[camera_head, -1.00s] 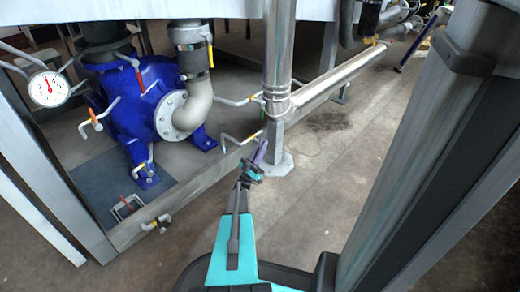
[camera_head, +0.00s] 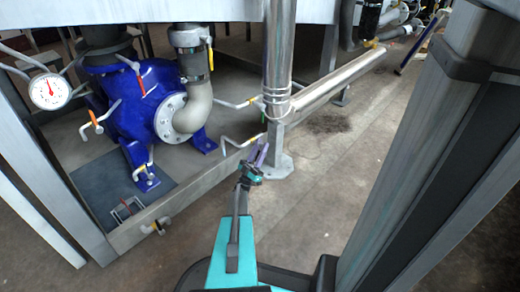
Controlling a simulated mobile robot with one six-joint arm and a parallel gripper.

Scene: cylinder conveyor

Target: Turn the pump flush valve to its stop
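The blue pump (camera_head: 118,105) stands at left on a grey skid. Several small valves sit around it: one with a red handle (camera_head: 140,84) on its top, one with an orange handle (camera_head: 97,118) at its left, and a brass one (camera_head: 157,226) low on the skid edge. Which is the flush valve I cannot tell. A bent pipe with a yellow part (camera_head: 250,139) ends just behind my gripper (camera_head: 259,151). My gripper's purple fingers show a small gap and hold nothing visible. Whether they touch that pipe end is unclear.
A steel post (camera_head: 278,60) with a floor foot and a sloping pipe (camera_head: 340,82) stand just behind and right of my gripper. A pressure gauge (camera_head: 49,92) is at far left. The concrete floor (camera_head: 330,170) to the right is clear.

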